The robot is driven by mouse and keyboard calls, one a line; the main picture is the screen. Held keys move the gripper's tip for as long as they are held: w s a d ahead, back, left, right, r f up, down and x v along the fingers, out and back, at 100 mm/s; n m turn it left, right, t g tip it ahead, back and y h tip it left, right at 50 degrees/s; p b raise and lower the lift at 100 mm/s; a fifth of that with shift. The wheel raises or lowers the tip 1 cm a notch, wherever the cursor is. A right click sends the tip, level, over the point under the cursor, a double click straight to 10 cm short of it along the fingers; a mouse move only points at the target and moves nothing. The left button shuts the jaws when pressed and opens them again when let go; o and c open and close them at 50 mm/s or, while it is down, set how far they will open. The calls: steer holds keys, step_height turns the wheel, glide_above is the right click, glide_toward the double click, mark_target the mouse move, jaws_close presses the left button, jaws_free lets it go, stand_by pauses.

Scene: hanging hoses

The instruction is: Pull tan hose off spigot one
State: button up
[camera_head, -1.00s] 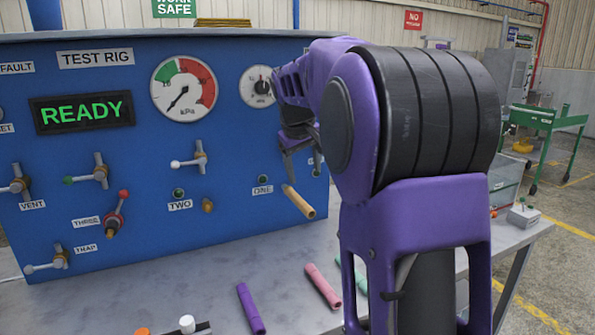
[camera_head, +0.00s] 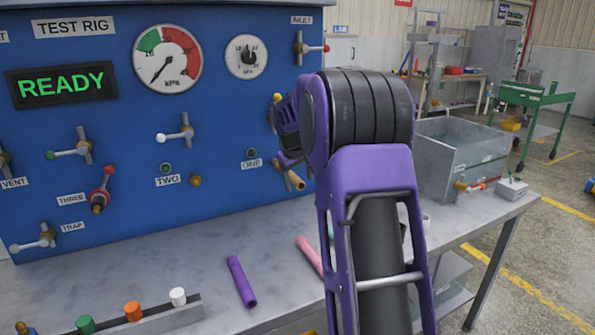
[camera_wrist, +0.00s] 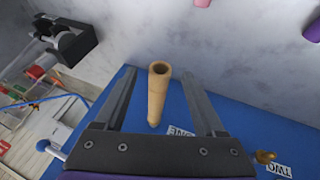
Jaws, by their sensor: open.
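The tan hose (camera_head: 297,181) sticks out from the blue panel near the label ONE (camera_head: 252,164), partly hidden by my arm. In the wrist view the tan hose (camera_wrist: 157,98) stands between the two fingers, its open end toward the camera. My gripper (camera_wrist: 159,74) is open around it, with a visible gap on each side. In the head view my gripper (camera_head: 285,170) is mostly hidden by my own arm. Spigot one itself is hidden behind the hose.
A purple hose (camera_head: 241,281) and a pink hose (camera_head: 309,254) lie on the grey bench. A rack with coloured caps (camera_head: 133,311) stands at the front left. A clear tank (camera_head: 455,160) stands right of the panel. Spigot two (camera_head: 195,181) is bare.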

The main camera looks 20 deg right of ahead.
steer(key=shift+w+d+f, duration=0.15)
steer(key=shift+w+f, duration=0.05)
steer(key=shift+f, duration=0.3)
jaws_close()
stand_by(0.4)
